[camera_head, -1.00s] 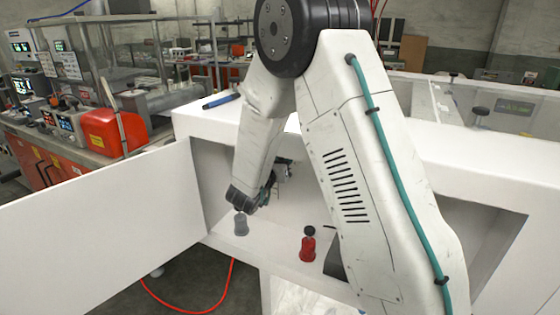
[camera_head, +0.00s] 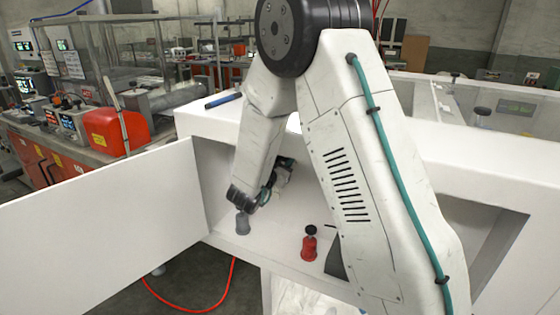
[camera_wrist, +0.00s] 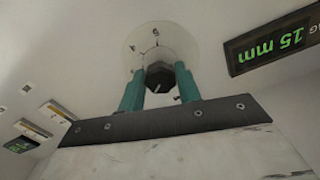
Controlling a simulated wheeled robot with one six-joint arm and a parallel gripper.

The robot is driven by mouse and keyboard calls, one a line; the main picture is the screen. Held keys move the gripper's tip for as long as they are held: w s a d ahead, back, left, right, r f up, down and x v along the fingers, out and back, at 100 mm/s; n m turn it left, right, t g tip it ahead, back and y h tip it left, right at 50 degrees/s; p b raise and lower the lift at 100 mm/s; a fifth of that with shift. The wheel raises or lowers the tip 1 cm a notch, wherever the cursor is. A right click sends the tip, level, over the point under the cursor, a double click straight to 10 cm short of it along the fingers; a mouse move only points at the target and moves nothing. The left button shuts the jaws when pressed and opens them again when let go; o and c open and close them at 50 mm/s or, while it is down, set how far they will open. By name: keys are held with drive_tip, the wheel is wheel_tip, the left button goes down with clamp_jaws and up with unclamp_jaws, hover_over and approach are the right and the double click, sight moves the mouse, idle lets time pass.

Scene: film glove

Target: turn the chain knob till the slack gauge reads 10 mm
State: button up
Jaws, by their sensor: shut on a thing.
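In the wrist view, my gripper (camera_wrist: 160,88) has its two teal fingers shut on the dark faceted chain knob (camera_wrist: 158,72). The knob sits in front of a pale round dial (camera_wrist: 150,38) with small dark marks. The slack gauge (camera_wrist: 277,42) is a dark display at the upper right with green digits, seen upside down, which appear to read 15 mm. In the head view my gripper is inside the white cabinet, mostly hidden behind my arm. The knob and gauge cannot be made out there.
The white cabinet (camera_head: 207,118) has its door (camera_head: 100,215) open to the left. A grey bottle-like item (camera_head: 242,224) and a red one (camera_head: 309,246) stand on its floor near my arm. Small labelled panels (camera_wrist: 38,128) show at the left in the wrist view.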

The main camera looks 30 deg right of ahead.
drive_tip(key=m, duration=0.4)
drive_tip(key=shift+d, duration=0.3)
drive_tip(key=m, duration=0.4)
drive_tip(key=shift+a+f+m, duration=0.1)
drive_tip(key=shift+a+m, duration=0.05)
drive_tip(key=shift+m, duration=0.15)
drive_tip(key=o, duration=0.9)
drive_tip(key=shift+a, duration=0.1)
drive_tip(key=shift+o, duration=0.3)
drive_tip(key=v, duration=0.7)
drive_tip(key=shift+s+a, duration=0.2)
drive_tip(key=shift+a, duration=0.1)
